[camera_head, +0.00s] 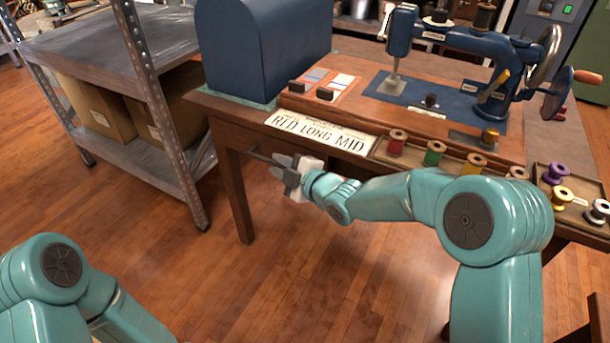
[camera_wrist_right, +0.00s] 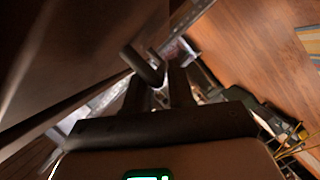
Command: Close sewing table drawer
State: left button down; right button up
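The wooden sewing table (camera_head: 237,175) stands ahead, with a blue sewing machine (camera_head: 455,60) on top. A thin dark handle (camera_head: 262,156) shows under its front edge at the left; most of the drawer is hidden, and I cannot tell how far out it is. My right gripper (camera_head: 284,166) is at this handle. In the right wrist view, the dark curved handle (camera_wrist_right: 143,64) lies at the fingertips of the gripper (camera_wrist_right: 156,88), beside a brown wooden panel (camera_wrist_right: 60,50). A gap shows between the fingers; no firm grip is visible. My left arm is at the lower left, its gripper out of view.
A sign reading RED LONG MID (camera_head: 320,132) and thread spools (camera_head: 433,153) line the table's front. A blue case (camera_head: 262,50) stands on the table's left. A metal shelf (camera_head: 110,48) with cardboard boxes is further left. The wooden floor (camera_head: 290,260) in front is clear.

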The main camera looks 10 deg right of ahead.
jog(key=p+v, duration=0.2)
jog(key=v, duration=1.2)
jog(key=shift+s, duration=0.25)
